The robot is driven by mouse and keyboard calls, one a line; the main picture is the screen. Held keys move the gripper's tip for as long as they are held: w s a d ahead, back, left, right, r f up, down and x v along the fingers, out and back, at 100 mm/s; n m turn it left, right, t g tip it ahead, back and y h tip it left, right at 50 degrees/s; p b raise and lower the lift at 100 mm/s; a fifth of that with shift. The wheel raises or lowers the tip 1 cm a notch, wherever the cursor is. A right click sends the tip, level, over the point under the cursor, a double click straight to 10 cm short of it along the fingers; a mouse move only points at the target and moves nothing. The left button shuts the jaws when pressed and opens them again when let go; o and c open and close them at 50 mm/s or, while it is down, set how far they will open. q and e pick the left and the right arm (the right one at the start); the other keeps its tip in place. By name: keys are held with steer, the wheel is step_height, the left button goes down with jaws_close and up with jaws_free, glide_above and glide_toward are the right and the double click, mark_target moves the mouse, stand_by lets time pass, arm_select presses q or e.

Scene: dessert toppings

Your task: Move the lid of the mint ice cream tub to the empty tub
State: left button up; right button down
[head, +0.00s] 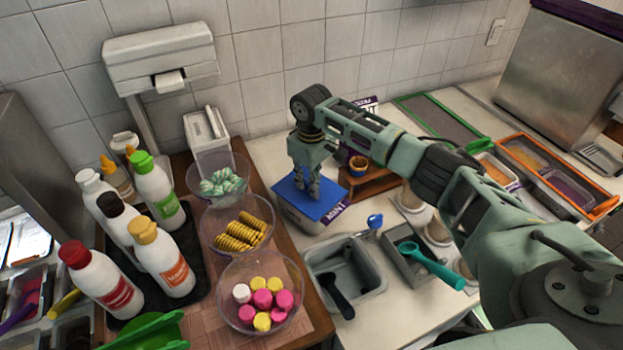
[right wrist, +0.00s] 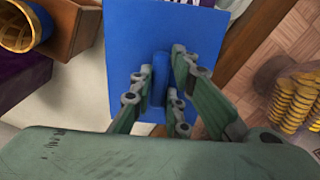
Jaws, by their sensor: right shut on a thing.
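The blue lid (head: 327,208) is at the top of the tub labelled MINT (head: 333,222); I cannot tell whether it rests on the rim or is slightly raised. My right gripper (head: 313,193) points down and is shut on the lid's upright handle. In the right wrist view, the gripper (right wrist: 160,90) has its fingers on both sides of the blue handle, and the flat lid (right wrist: 185,30) hides what lies under it. An open grey tub (head: 372,286) stands in front of the mint tub, with a black-handled scoop (head: 338,295) in it. My left gripper is not in view.
Bowls of mint candies (head: 222,184), yellow cookies (head: 240,233) and pink and yellow sweets (head: 262,298) stand left on a wooden board. A wooden stand (head: 375,181) is just right of the mint tub. A teal scoop (head: 430,265) lies further right.

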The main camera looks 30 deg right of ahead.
steer(key=c, duration=1.6)
jaws_free()
steer(key=shift+f, duration=0.15)
step_height(320, 180, up, 12)
steer(key=shift+f, duration=0.1)
